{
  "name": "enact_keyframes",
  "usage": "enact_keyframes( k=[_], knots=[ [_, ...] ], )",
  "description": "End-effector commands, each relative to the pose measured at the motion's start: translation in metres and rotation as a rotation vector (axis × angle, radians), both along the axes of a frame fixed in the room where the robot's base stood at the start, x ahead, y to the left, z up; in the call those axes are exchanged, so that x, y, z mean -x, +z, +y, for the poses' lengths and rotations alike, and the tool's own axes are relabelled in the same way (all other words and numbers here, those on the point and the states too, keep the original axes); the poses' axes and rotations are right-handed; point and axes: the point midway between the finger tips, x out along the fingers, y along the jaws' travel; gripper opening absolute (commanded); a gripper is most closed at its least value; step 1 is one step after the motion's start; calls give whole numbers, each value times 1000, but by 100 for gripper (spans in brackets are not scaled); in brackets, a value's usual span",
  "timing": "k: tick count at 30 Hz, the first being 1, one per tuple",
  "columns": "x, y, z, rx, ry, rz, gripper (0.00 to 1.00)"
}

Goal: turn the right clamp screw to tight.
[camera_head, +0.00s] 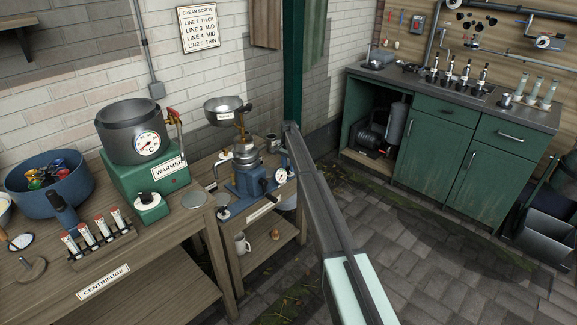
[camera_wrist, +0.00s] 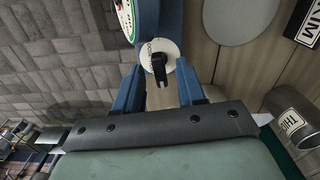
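The cream separator (camera_head: 248,160) stands on the low wooden stand, with a blue base and a white-faced dial (camera_head: 281,176). A clamp screw, a black knob (camera_wrist: 159,68) on a white round plate, shows in the wrist view below the blue body (camera_wrist: 147,18). Small lettering on the plate is too small to read surely. My gripper (camera_wrist: 161,72) has its two blue fingers spread on either side of this knob, with gaps visible on both sides. Another black knob on a pale disc (camera_head: 224,213) sits at the base's left. In the head view, my arm hides the separator's right edge and my fingers.
The dial (camera_wrist: 126,18) is close to the left finger. A green warmer (camera_head: 148,185) and a tube rack (camera_head: 103,248) stand on the bench left.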

Motion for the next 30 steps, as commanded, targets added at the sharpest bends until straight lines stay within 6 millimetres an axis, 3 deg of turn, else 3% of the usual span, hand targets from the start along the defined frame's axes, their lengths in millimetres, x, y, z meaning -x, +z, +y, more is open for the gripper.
enact_keyframes(
  k=[2, 14, 30],
  knots=[
    [0, 0, 0, 0, 0, 0, 37],
    [0, 0, 0, 0, 0, 0, 0],
    [0, 0, 0, 0, -124, 0, 0]
  ],
)
